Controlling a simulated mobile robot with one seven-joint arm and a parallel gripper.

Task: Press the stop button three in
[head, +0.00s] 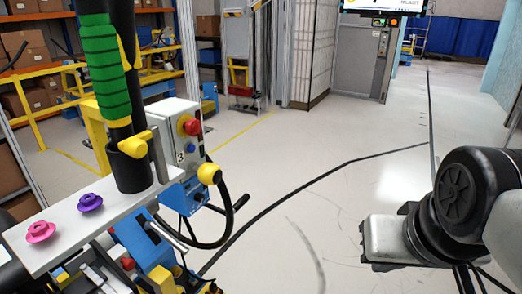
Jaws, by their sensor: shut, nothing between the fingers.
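The stop button three is a red mushroom knob (191,126) on the upper front of a light grey control box (172,118) left of centre. A "3" is marked on the box's face below the knob, beside a small blue button (190,148). I cannot tell whether the red knob is pressed in. My arm, white with a large round black joint, shows at the right edge, well apart from the box with open floor between. I cannot make out the fingers of my gripper in this view.
A white plate (60,235) with a pink knob (41,232) and a purple knob (90,202) stands at the near left. A green-sleeved post (103,70) rises beside the box. A yellow ball (209,173) and black cable stick out below it. The central floor is clear.

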